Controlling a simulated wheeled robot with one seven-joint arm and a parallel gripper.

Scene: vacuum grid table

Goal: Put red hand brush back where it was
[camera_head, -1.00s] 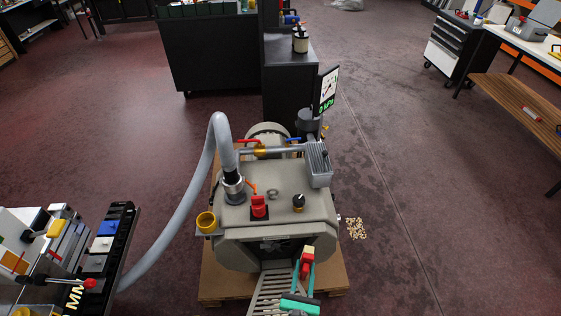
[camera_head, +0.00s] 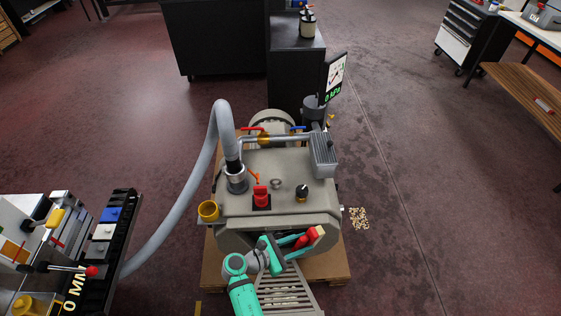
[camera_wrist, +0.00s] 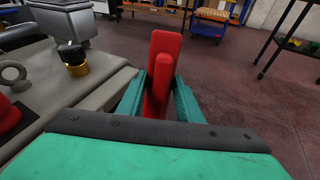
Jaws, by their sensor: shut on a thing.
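The red hand brush (camera_head: 313,235) is held in my gripper (camera_head: 303,239), in front of the grey vacuum pump's front right side in the head view. In the wrist view the red brush (camera_wrist: 164,75) stands between the two teal fingers of my gripper (camera_wrist: 158,98), which are shut on it. Its pale bristle end (camera_head: 320,231) points right in the head view. The fingers hide part of the handle. I cannot tell where the brush was before.
The grey pump (camera_head: 285,168) stands on a wooden pallet (camera_head: 336,268), with a grey hose (camera_head: 197,180) curving left. A slatted grey piece (camera_head: 285,292) lies in front. A workbench (camera_head: 97,245) is at the left.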

